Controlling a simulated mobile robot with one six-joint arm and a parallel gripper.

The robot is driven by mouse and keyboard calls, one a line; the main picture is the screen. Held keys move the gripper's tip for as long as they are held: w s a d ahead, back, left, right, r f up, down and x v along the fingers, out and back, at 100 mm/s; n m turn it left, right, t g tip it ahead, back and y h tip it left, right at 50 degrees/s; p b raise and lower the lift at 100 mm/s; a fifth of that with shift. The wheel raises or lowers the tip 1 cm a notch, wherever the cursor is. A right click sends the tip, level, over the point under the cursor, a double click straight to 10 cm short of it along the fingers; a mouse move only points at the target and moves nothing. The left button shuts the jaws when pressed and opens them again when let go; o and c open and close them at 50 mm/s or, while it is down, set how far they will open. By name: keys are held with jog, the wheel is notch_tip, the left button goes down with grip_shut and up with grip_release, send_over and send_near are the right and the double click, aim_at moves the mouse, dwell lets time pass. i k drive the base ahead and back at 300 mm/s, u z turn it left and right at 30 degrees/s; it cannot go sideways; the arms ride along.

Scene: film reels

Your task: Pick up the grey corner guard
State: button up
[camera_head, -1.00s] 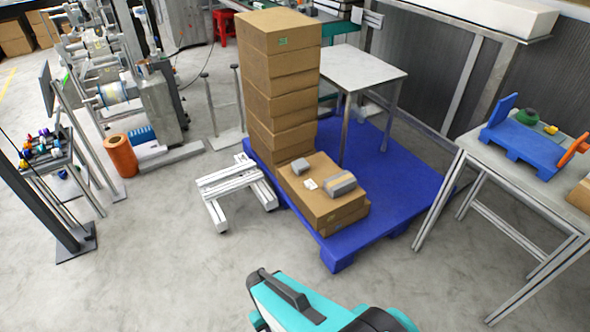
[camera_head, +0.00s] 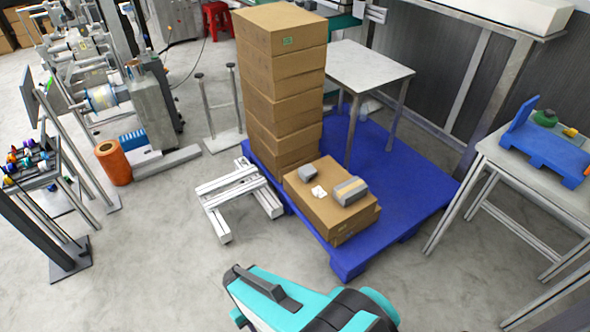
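Two small grey objects lie on top of the low cardboard box. One is a plain grey wedge-like piece (camera_head: 307,173) near the box's back left. The other is a larger grey block (camera_head: 350,191) with a tan band, to its right. I cannot tell for sure which is the grey corner guard. A small white piece (camera_head: 318,191) lies between them. The low cardboard box (camera_head: 325,216) sits at the front of a blue pallet (camera_head: 410,195). My teal and black arm shows at the bottom, in front of the pallet and apart from it. My gripper is not in view.
A tall stack of boxes (camera_head: 285,95) stands behind the low box. A white metal frame (camera_head: 238,196) stands on the floor to the left. A grey table (camera_head: 362,67) is behind; another table (camera_head: 535,158) is at right. Floor at front left is clear.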

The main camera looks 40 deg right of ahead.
aim_at(308, 171)
jog(key=u, duration=0.05)
jog(key=i, duration=1.45)
jog(key=z, duration=0.3)
